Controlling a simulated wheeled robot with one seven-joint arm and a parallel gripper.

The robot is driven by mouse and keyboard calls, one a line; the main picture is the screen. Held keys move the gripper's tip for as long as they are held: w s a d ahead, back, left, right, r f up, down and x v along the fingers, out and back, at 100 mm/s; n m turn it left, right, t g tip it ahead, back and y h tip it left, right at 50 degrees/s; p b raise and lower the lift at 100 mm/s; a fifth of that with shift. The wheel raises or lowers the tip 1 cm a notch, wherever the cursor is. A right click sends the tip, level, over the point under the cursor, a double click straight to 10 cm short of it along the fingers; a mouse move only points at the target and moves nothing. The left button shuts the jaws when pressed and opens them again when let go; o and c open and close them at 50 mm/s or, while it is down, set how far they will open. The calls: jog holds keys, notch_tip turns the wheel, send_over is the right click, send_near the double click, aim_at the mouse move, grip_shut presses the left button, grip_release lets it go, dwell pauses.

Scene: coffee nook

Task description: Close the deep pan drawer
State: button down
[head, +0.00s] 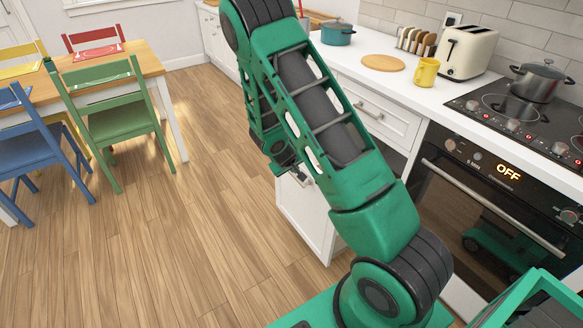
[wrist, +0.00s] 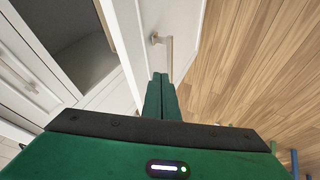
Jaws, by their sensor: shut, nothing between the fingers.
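The deep pan drawer (head: 307,222) is pulled out from the white cabinet, below a shut upper drawer (head: 378,114). Its white front also shows in the wrist view (wrist: 186,28), with a metal handle (wrist: 157,39) on it. The grey inside (wrist: 80,58) of the opening shows to the left of that front. My gripper's fingers (wrist: 161,78) are shut together and empty, pointing at the drawer front just below the handle in the picture. I cannot tell whether they touch it. In the head view my arm hides much of the drawer and most of the gripper.
The oven (head: 490,215) stands right of the drawer, under a hob with a steel pot (head: 538,82). A yellow mug (head: 426,72) and a toaster (head: 466,52) stand on the counter. Wooden floor (head: 190,220) is clear left of the drawer. A green chair (head: 110,122) and table are farther left.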

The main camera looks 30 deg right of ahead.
jog(key=d, duration=0.4)
jog(key=shift+w+d+f, duration=0.15)
jog(key=shift+w+f, duration=0.05)
jog(key=shift+f, duration=0.15)
jog(key=shift+d, duration=0.1)
